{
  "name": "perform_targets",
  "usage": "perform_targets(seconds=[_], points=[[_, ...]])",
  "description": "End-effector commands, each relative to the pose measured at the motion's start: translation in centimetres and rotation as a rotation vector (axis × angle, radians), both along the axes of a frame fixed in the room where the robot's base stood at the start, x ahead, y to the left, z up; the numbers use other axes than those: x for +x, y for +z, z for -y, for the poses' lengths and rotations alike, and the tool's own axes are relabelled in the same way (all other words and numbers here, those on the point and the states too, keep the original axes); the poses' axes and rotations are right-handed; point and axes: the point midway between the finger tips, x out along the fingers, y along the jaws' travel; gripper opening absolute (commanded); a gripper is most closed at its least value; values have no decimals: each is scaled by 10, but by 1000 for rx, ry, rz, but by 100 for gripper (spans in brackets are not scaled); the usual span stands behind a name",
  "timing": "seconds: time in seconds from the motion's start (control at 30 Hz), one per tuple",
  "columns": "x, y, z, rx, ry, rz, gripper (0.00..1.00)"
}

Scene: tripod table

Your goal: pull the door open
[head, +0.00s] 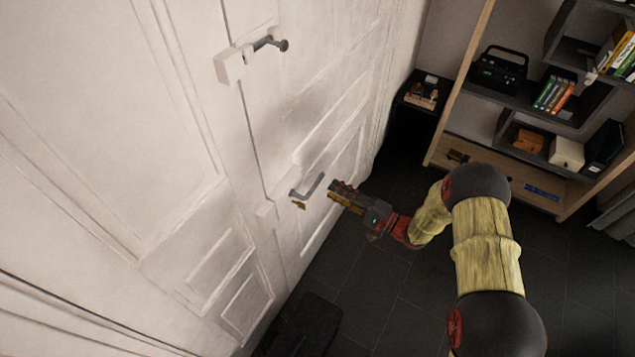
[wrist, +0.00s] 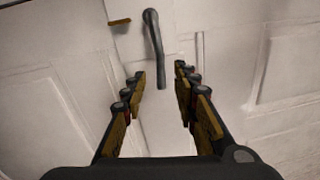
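The white panelled door (head: 310,95) fills the left and middle of the head view. Its grey lever handle (head: 307,189) sits low on the door, with a small brass-coloured piece (head: 299,205) just below it. In the wrist view the handle (wrist: 155,50) hangs between and beyond the fingers, and the brass piece (wrist: 119,21) is to its left. My gripper (head: 337,190) is just right of the handle, pointing at it. In the wrist view my gripper (wrist: 160,80) is open, with nothing gripped. Whether a finger touches the handle is not clear.
A white box with a dark knobbed bar (head: 232,64) is fixed higher on the door. A wooden shelf unit (head: 455,85) with a radio (head: 499,69) and books stands at right. A small dark stand (head: 413,110) is beside the door. Dark tiled floor (head: 385,285) lies clear below my gripper.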

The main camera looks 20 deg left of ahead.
Motion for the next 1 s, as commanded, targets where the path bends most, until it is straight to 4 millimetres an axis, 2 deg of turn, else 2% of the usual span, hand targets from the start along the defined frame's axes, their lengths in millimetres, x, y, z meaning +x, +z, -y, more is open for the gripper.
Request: perform_targets(seconds=[0.3, 0.5, 0.87, 1.0], points=[[2, 5, -46, 0, 5, -1, 29], [5, 7, -67, -1, 4, -1, 29], [6, 8, -73, -1, 3, -3, 29], [6, 8, -73, -1, 3, -3, 22]])
